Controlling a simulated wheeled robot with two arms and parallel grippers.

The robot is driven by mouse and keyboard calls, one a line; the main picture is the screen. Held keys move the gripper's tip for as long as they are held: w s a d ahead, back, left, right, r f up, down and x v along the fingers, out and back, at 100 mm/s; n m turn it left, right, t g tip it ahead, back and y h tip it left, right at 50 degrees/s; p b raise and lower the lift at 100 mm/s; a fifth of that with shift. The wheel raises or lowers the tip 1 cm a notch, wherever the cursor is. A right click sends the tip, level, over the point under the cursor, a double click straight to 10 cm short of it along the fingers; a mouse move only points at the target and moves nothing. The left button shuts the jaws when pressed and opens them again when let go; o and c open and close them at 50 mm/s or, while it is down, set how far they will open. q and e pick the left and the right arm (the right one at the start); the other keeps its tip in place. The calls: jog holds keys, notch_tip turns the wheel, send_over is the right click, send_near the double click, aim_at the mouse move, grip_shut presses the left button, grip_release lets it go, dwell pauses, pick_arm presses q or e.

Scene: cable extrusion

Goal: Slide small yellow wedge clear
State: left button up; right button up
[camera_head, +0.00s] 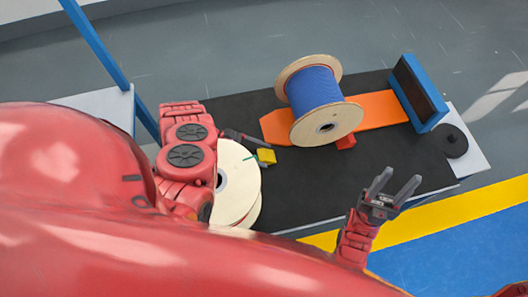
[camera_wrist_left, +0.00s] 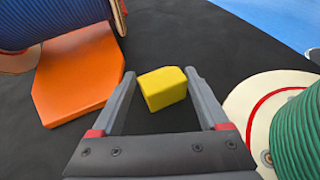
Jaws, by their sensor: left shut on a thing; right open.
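In the left wrist view the yellow wedge (camera_wrist_left: 164,90) sits between the fingertips. My left gripper (camera_head: 258,149) reaches in from the left, low over the table, and is shut on the wedge. My right gripper (camera_head: 397,183) is open and empty in front of the table's near edge. Whether the wedge touches the black surface is hard to tell.
A blue cable spool (camera_head: 315,92) rests on the orange ramp piece (camera_head: 378,109), with a red wedge (camera_head: 346,141) beside it. A second spool (camera_head: 242,182), with green cable (camera_wrist_left: 300,135), stands near my left gripper. A blue-framed stop (camera_head: 418,92) is at the right. Black surface in front is clear.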

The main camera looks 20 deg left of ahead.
pick_arm(q)
jog(key=shift+a, duration=0.1)
jog(key=o, duration=1.3)
jog(key=shift+c, duration=0.2)
jog(key=b+v, duration=0.2)
jog(key=v, duration=1.5)
jog(key=shift+a, duration=0.2)
